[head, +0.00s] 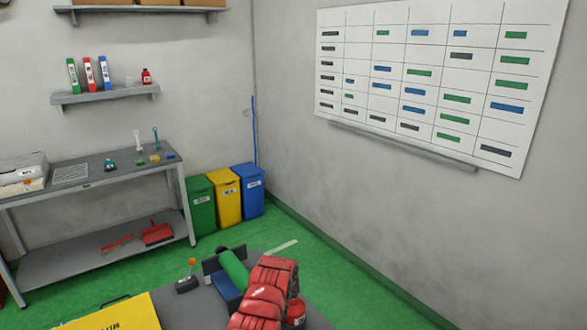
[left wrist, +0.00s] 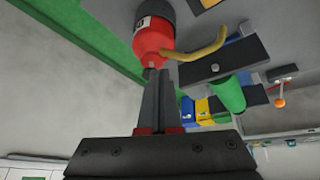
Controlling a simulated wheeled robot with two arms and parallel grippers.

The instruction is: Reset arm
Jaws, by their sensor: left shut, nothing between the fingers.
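My left gripper (left wrist: 157,78) is shut and empty in the left wrist view. Its two fingers lie together, with the tips close to a red canister (left wrist: 153,40) with a dark end and a bent yellow piece beside it. I cannot tell whether the tips touch it. In the head view a red jointed part, seemingly my arm, hangs over the grey worktop (head: 205,310) and hides the gripper. A bit of the red canister (head: 296,313) shows beside it. A green roller (head: 233,267) and a blue block (head: 226,290) sit just left. My right gripper is not in view.
A small lever with an orange knob (head: 188,277) and a yellow panel (head: 112,314) are on the left of the worktop. Green, yellow and blue bins (head: 227,194) stand by the wall. A side bench (head: 85,172) is at left. Green floor lies clear at right.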

